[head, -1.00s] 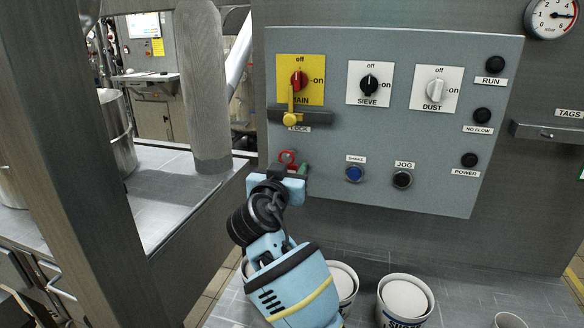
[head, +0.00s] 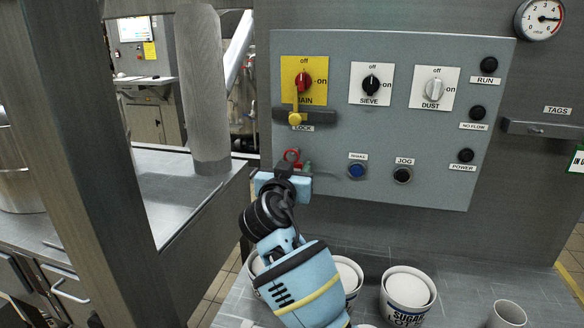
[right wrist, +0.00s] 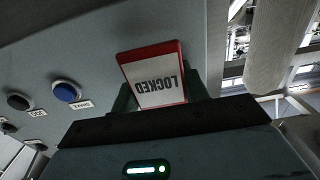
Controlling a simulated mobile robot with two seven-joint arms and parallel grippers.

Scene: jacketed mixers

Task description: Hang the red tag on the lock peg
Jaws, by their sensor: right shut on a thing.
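The red tag shows small in the head view (head: 291,155), in front of the control panel's lower left. In the right wrist view the tag (right wrist: 155,80) has a red border and a white face reading LOCKED, upside down in the picture. My right gripper (head: 291,168) is shut on it, with the tag standing out beyond the fingers. Above it in the head view, a yellow round-ended piece (head: 295,118) sits at a dark bar beside the LOCK label, below the red MAIN switch (head: 303,82). The tag is apart from it. I cannot clearly make out the peg itself. My left gripper is out of view.
The grey panel (head: 400,135) carries SIEVE and DUST switches, several black buttons and a blue button (head: 357,171). A TAGS rail (head: 542,129) is at the right. White tubs (head: 407,290) and a cup (head: 508,314) stand on the bench below. A metal post (head: 100,160) rises at left.

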